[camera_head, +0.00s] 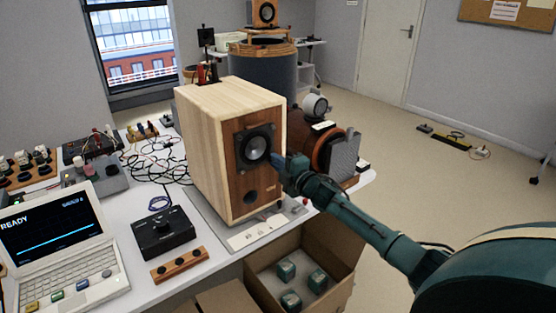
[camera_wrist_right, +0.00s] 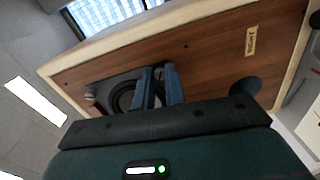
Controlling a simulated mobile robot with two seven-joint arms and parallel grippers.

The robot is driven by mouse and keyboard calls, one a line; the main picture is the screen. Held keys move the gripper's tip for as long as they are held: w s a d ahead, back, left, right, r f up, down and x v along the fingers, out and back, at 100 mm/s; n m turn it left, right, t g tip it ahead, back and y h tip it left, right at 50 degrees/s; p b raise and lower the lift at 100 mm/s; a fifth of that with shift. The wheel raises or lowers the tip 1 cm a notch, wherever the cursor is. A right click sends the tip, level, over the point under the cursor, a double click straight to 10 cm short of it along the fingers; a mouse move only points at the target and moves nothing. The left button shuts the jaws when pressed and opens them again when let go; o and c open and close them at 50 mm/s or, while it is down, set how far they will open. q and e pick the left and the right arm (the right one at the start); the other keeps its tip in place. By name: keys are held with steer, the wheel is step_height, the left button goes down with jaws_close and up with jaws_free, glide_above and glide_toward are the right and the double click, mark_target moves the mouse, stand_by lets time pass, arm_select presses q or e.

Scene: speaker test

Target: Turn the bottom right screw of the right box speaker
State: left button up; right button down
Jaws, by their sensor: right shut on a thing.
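The box speaker (camera_head: 205,135) stands on the table, a pale wood cabinet with a brown front, a round dark driver (camera_head: 252,148) and a port hole (camera_head: 250,196) below it. My right gripper (camera_head: 280,161) reaches in from the right to the lower right edge of the driver. In the right wrist view the front (camera_wrist_right: 205,60) lies turned on its side, and the fingers (camera_wrist_right: 160,76) close at the driver's frame (camera_wrist_right: 112,92). They are shut on the bottom right screw, which the fingertips hide. A knob-like screw (camera_wrist_right: 90,92) shows at another corner. My left gripper is out of view.
A laptop (camera_head: 55,240), a black control box (camera_head: 163,232) and loose cables crowd the table (camera_head: 215,262) at left. Brown equipment (camera_head: 325,150) stands behind my right gripper. An open carton (camera_head: 262,292) with several teal cubes is below. Another box speaker (camera_head: 263,13) sits far back.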

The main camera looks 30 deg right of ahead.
arm_select(q)
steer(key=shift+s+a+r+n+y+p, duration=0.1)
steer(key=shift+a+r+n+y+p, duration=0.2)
steer(key=shift+p, duration=0.55)
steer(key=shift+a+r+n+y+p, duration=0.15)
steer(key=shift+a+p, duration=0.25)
steer(key=shift+p, duration=0.4)
arm_select(e)
steer(key=shift+m, duration=7.6)
steer(key=c, duration=1.5)
jaws_free()
steer(key=shift+o, duration=0.2)
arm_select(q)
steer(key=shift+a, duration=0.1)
arm_select(e)
steer(key=s+d, duration=0.1)
steer(key=s, duration=1.2)
